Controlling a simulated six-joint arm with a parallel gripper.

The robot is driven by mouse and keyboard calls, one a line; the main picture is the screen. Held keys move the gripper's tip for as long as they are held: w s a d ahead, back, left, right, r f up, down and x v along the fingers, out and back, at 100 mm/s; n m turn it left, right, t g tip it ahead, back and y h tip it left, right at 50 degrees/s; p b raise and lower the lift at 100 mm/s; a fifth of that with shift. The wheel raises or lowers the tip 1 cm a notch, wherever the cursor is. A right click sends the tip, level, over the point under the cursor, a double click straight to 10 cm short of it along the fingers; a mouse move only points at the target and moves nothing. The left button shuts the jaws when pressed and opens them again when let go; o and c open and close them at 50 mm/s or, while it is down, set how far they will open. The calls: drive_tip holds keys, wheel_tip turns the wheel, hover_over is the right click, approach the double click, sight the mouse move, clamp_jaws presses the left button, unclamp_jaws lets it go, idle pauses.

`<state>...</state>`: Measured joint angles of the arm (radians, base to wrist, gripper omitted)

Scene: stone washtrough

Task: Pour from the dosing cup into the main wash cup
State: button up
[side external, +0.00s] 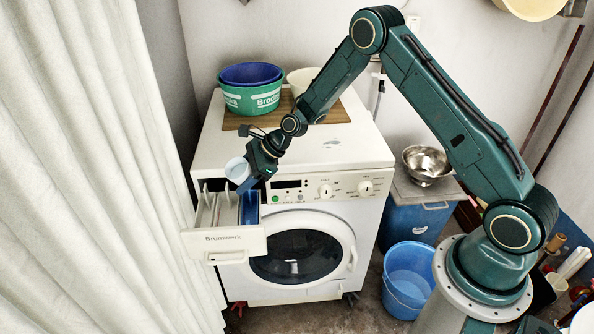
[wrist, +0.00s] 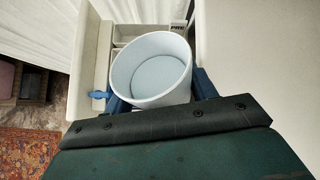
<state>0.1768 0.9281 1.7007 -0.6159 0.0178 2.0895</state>
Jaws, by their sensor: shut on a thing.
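The dosing cup (side external: 236,170) is a small pale blue-white cup. My gripper (side external: 244,179) is shut on it and holds it above the open detergent drawer (side external: 224,243) of the washing machine. In the wrist view the cup (wrist: 117,68) sits between blue fingers, and its open top shows a smooth pale blue inside. I cannot tell whether that is liquid or the cup's bottom. The drawer has several white-walled compartments and a blue one (side external: 250,208) at the right. I cannot tell which part is the main wash cup. The cup hides part of the drawer in the wrist view.
The white washing machine (side external: 350,146) carries a wooden board (side external: 349,115) with green, blue and cream tubs. A white curtain (side external: 90,160) hangs close to the drawer's left. A blue bucket (side external: 409,285) and a blue cabinet with a metal bowl (side external: 427,163) stand right.

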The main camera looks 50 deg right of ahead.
drive_tip(key=shift+n+g+h, duration=0.3)
drive_tip(key=shift+n+h, duration=0.3)
drive_tip(key=shift+h, duration=1.5)
idle(2.1)
drive_tip(key=shift+a+f+n+h, duration=0.15)
drive_tip(key=shift+n+h, duration=0.25)
drive_tip(key=shift+h, duration=1.2)
idle(2.2)
